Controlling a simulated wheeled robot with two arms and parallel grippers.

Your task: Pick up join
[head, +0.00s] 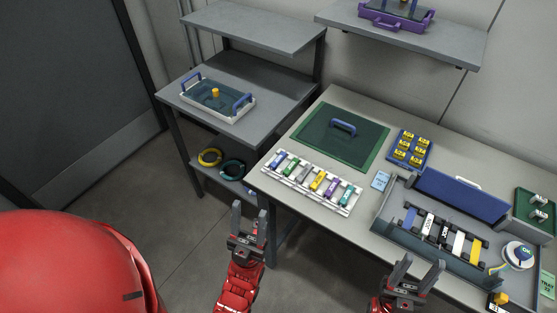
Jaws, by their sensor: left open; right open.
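A grey tray (392,232) on the right of the table holds a row of strip-like pieces: a blue one (409,218), black ones with white labels (428,226), and a yellow one (475,251). The label writing is too small to read surely, so I cannot tell which piece is the join. My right gripper (421,267) is open and empty, in front of the tray's near side. My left gripper (250,216) is open and empty, by the table's left front corner, with floor behind it.
A white rack (348,211) holds several coloured pieces. Behind it lies a green mat (318,143) with a blue handle. A blue block of yellow parts (428,145) and an upright blue panel (460,197) stand nearby.

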